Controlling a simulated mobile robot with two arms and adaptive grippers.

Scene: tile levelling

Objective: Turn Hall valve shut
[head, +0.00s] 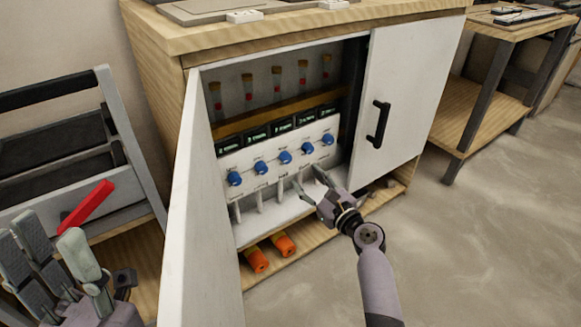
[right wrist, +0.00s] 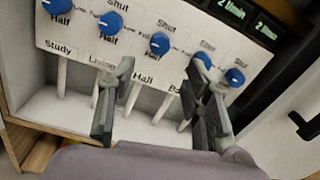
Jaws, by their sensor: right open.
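The Hall valve is the third blue knob (right wrist: 158,43) on the white panel, above the label "Hall"; it also shows in the head view (head: 285,157). "Shut" is printed above it; where its pointer stands is too small to read. My right gripper (head: 308,184) is open and empty in front of the panel, below the knob row. In the right wrist view its fingers (right wrist: 155,85) are spread either side of the Hall label, apart from the knob. My left gripper (head: 57,245) is at the lower left, away from the cabinet; its grip is unclear.
Other blue knobs (head: 234,178) flank the Hall knob, with small displays above. The left cabinet door (head: 195,220) stands open toward me; the right door (head: 395,95) has a black handle. Orange cylinders (head: 284,244) lie below. A red bar (head: 87,206) shows behind my left gripper.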

